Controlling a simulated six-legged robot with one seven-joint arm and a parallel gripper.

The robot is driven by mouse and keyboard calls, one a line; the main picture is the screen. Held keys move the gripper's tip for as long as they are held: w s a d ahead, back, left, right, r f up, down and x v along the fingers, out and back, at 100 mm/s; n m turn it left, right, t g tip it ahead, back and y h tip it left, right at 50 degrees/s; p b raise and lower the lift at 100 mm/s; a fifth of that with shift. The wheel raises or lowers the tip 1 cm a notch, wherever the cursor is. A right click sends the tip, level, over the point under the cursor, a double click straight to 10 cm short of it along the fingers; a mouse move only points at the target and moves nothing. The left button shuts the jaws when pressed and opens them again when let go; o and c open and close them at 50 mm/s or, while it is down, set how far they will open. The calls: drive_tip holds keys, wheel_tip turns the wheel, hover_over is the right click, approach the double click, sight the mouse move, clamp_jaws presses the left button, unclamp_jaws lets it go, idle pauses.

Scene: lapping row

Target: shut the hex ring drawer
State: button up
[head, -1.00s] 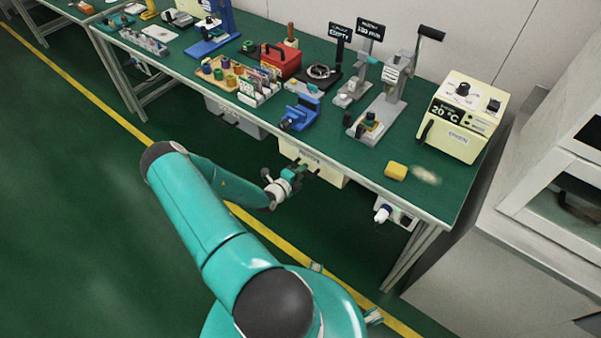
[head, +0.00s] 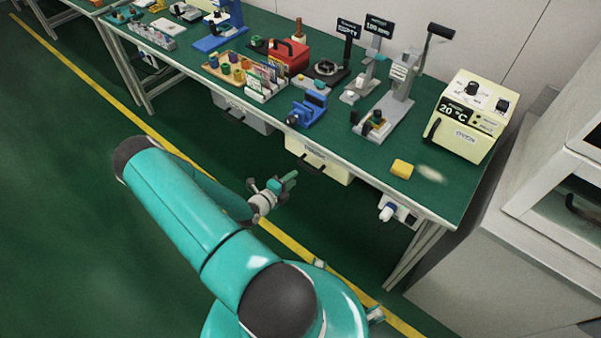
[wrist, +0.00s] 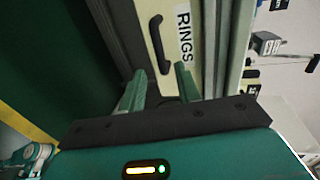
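The cream drawer (head: 335,171) hangs under the front edge of the green-topped bench. Its front looks close to flush below the bench edge, with no open interior showing. Its dark handle (head: 311,164) is on the front. In the wrist view the cream front (wrist: 205,65) carries a "RINGS" label (wrist: 184,38) beside the black handle (wrist: 155,42). My gripper (head: 288,181) is just in front of the drawer, apart from the handle. In the wrist view its two green fingers (wrist: 160,72) are spread, with nothing between them.
A grey drawer (head: 243,115) hangs to the left under the same bench. A socket box (head: 405,213) with a white plug is to the right. A blue vise (head: 307,110) and a yellow block (head: 402,169) sit on the bench top. The green floor in front is clear.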

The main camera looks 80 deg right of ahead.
drive_tip(key=shift+v, duration=1.85)
